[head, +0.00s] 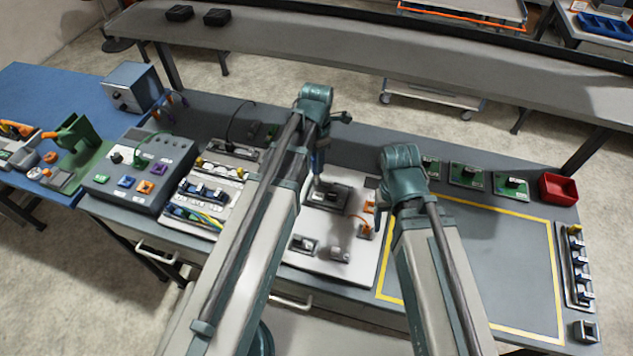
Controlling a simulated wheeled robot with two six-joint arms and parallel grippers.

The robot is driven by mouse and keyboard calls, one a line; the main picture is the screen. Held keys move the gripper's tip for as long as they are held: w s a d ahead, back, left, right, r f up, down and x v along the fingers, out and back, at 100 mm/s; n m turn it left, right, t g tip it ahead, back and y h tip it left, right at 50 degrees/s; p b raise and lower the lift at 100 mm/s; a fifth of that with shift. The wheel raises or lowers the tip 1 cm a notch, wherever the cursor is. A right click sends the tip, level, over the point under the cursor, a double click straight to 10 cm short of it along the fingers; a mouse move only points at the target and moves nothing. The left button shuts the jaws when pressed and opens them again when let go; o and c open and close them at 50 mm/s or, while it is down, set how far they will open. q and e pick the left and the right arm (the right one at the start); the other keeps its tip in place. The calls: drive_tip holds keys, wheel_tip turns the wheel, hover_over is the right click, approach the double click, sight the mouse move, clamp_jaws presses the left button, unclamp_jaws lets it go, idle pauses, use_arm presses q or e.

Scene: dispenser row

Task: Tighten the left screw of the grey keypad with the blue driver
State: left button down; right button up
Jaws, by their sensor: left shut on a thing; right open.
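My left gripper (319,143) is over the white board and shut on the blue driver (317,162), which hangs roughly upright, tip down. The grey keypad (328,198) seems to be the dark grey plate on the white board below it. The driver's tip is near the keypad's left side; whether it touches the screw cannot be told. The screws are too small to make out. My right gripper (394,205) is over the right edge of the board, open, its fingers mostly hidden by its own wrist.
The white board (306,262) also carries small grey fittings and orange parts. A grey control box (140,170) and a wired panel stand left. A yellow-outlined area (490,250) at right is clear. Green circuit boards and a red bin (558,189) line the back right.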

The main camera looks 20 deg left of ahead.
use_arm(q)
drive_tip(key=shift+f, duration=0.2)
drive_tip(key=shift+f+b, duration=0.1)
drive_tip(key=shift+b, duration=0.2)
drive_tip(key=shift+f, duration=0.1)
idle(0.3)
drive_tip(key=shift+f+b, duration=0.5)
drive_tip(key=shift+b, duration=0.1)
